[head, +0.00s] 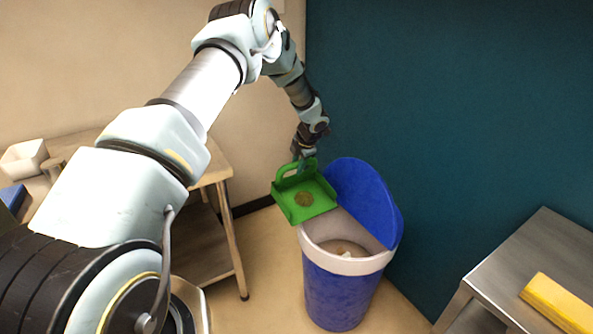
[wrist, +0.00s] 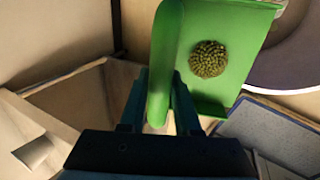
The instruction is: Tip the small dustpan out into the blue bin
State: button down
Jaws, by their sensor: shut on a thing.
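The green dustpan (head: 291,212) is held over the left rim of the blue bin (head: 337,293), with its tray close to level. A small round heap of greenish-brown beans (head: 304,199) lies on the tray; the beans also show in the wrist view (wrist: 208,59). My gripper (head: 303,158) is shut on the dustpan's handle; in the wrist view the fingers (wrist: 160,110) close around the green handle (wrist: 165,65). The bin's blue lid (head: 365,198) stands open at the back. Some pale stuff lies inside the bin.
Another metal table (head: 545,255) at the right bears a yellow object (head: 560,303). A teal wall (head: 450,110) rises behind the bin.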

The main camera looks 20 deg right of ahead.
jog(key=shift+s+d+r+t+b, duration=0.15)
jog(key=shift+s+r+t+b, duration=0.25)
jog(key=shift+b, duration=1.25)
jog(key=shift+s+b, duration=0.15)
jog(key=shift+b, duration=0.4)
jog(key=shift+s+r+t+b, duration=0.15)
jog(key=shift+r+t+b, duration=0.15)
jog(key=shift+b, duration=0.55)
jog(key=s+r+t+b, duration=0.1)
jog(key=b, duration=0.3)
jog(key=shift+d+y, duration=0.1)
jog(key=shift+y, duration=0.2)
jog(key=s+t+b, duration=0.1)
jog(key=b, duration=0.5)
jog(key=s+t+b, duration=0.1)
jog(key=s+b, duration=0.1)
jog(key=b, duration=0.3)
jog(key=s+d+r+t+b, duration=0.1)
jog(key=t+b, duration=0.1)
jog(key=b, duration=0.4)
jog(key=shift+s+y+b, duration=0.25)
jog(key=shift+y+b, duration=0.05)
jog(key=shift+y, duration=0.1)
